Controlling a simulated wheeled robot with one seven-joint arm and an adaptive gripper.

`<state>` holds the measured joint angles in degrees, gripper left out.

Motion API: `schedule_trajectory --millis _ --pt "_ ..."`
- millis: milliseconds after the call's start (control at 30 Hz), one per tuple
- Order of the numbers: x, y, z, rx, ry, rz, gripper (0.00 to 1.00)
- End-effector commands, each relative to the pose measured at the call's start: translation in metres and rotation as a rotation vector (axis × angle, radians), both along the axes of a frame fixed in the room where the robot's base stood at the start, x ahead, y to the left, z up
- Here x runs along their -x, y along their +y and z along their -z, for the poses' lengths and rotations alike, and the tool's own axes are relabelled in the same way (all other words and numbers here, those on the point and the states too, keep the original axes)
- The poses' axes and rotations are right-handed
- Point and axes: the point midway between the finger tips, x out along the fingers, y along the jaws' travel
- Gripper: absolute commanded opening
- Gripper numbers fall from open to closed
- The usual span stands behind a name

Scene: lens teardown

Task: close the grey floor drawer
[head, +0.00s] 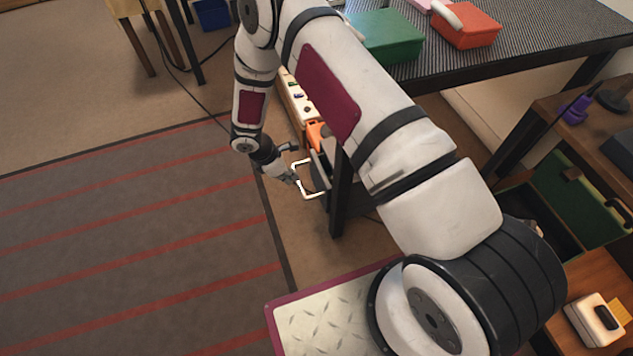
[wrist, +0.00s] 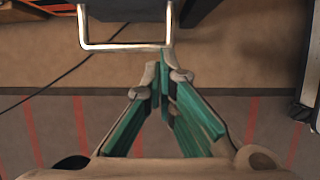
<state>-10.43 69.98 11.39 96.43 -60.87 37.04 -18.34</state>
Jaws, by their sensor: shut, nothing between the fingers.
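The grey floor drawer shows in the head view as a dark grey front (head: 318,172) low beside a black table leg, with a pale U-shaped handle (head: 307,195) sticking out to the left. My arm and the table leg hide much of it, so how far it stands out is hard to tell. In the wrist view the handle (wrist: 125,46) crosses the top, with the dark drawer front (wrist: 125,9) behind it. My gripper (head: 294,179) is at the handle, shut and empty. Its fingertips (wrist: 165,65) show close to the handle's right corner; I cannot tell whether they touch.
A black table (head: 520,50) bears a green box (head: 385,35) and a red box (head: 465,25). Its leg (head: 341,195) stands close to the drawer. An orange object (head: 317,134) lies behind the drawer front. The striped rug (head: 130,230) to the left is clear.

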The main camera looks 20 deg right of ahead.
Motion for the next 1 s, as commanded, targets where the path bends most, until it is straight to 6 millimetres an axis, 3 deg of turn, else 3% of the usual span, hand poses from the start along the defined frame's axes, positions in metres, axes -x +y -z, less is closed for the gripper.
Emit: schedule_trajectory --millis 167,633,800,1000 --pt "0.0 -0.004 0.013 0.001 0.001 0.004 0.0" --pt "0.001 -0.037 0.096 0.0 0.001 0.003 0.0" --pt "0.0 -0.061 0.094 -0.001 -0.001 0.004 0.0" --pt "0.0 -0.075 0.093 -0.001 -0.002 0.001 0.0"
